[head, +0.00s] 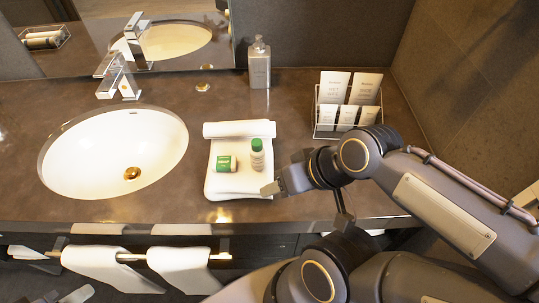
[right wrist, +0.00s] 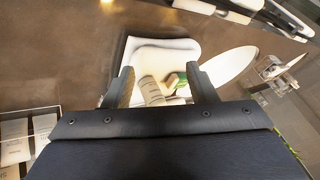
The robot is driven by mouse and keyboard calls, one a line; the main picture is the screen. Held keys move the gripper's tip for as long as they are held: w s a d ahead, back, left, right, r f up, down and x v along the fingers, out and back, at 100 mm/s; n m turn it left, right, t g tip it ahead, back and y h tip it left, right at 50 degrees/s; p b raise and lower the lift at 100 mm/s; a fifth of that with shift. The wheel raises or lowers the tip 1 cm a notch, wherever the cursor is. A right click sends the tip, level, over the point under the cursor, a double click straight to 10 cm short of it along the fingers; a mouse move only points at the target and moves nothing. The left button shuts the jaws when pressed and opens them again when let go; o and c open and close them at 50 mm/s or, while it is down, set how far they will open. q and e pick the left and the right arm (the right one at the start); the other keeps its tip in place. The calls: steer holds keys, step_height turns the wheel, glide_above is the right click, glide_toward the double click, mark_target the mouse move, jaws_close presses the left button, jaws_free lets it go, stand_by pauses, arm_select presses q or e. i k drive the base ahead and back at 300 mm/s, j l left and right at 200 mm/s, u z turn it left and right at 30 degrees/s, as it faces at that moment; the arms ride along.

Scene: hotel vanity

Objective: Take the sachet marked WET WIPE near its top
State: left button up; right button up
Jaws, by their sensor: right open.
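Several pale printed sachets stand upright in a wire rack (head: 316,128) at the back right of the counter. Two taller ones, a left (head: 334,87) and a right (head: 366,88), stand behind a row of smaller ones (head: 347,117). The print is too small to tell which says WET WIPE. In the right wrist view, sachets (right wrist: 15,140) show at the left edge. My right gripper (right wrist: 158,70) is open and empty, near the towel's right side and apart from the rack. A grey piece (head: 75,295) at the bottom left may be my left gripper; its jaws are unclear.
A folded white towel (head: 222,188) holds a green-labelled box (head: 226,163) and a small green-capped bottle (head: 257,155). A grey dispenser (head: 259,64) stands by the mirror. The sink (head: 110,150) is at left. A wall (head: 460,80) rises right of the rack.

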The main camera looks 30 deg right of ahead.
mark_target(332, 86)
steer(key=l+z, duration=0.1)
steer(key=z, duration=0.7)
steer(key=l+z, duration=0.1)
steer(key=z, duration=0.25)
steer(key=l+z, duration=0.1)
steer(key=z, duration=0.3)
steer(key=k+j+z, duration=0.1)
steer(key=z, duration=0.3)
steer(key=j+z, duration=0.1)
steer(key=z, duration=0.3)
steer(key=k+z, duration=0.15)
steer(key=z, duration=0.25)
